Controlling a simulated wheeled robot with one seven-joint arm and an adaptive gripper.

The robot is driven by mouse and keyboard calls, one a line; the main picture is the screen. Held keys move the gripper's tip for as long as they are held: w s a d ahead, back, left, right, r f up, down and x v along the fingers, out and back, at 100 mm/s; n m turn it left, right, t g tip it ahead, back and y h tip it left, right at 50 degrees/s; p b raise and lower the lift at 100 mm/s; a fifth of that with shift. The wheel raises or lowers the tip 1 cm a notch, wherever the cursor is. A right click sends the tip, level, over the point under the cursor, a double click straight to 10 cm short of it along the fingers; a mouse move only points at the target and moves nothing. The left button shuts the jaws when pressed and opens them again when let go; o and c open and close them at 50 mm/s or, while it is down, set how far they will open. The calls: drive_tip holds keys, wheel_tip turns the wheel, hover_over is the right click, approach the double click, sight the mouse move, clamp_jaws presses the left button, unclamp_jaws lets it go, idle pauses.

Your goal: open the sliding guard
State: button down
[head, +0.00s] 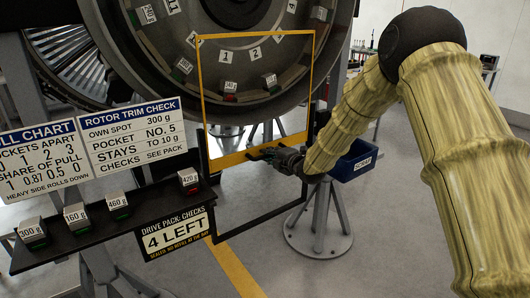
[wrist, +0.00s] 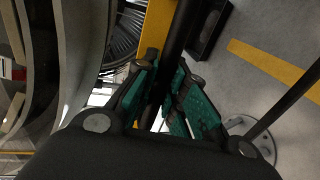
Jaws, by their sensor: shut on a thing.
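The sliding guard (head: 230,160) is a yellow frame with a wide bottom bar. It stands upright in front of the lower rotor face in the head view, above an empty dark frame (head: 262,226). My gripper (head: 264,154) is at the guard's bottom bar, reaching in from the right. In the wrist view my gripper (wrist: 168,88) has its green-padded fingers closed around a black bar, the guard's handle (wrist: 181,38). The guard's yellow bar (wrist: 156,24) runs beside that handle. The fingers partly hide the handle.
The rotor (head: 180,38) with numbered pockets is behind the guard. A dark shelf (head: 85,240) at left holds several labelled weights. A blue scrap bin (head: 356,160) and a grey stand (head: 318,235) are near my arm at right.

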wheel_tip(320, 180, down, 28)
drive_tip(key=b, duration=1.6)
drive_tip(key=shift+r, duration=0.15)
drive_tip(key=c, duration=1.5)
unclamp_jaws()
drive_tip(key=shift+o, duration=0.2)
drive_tip(key=v, duration=1.2)
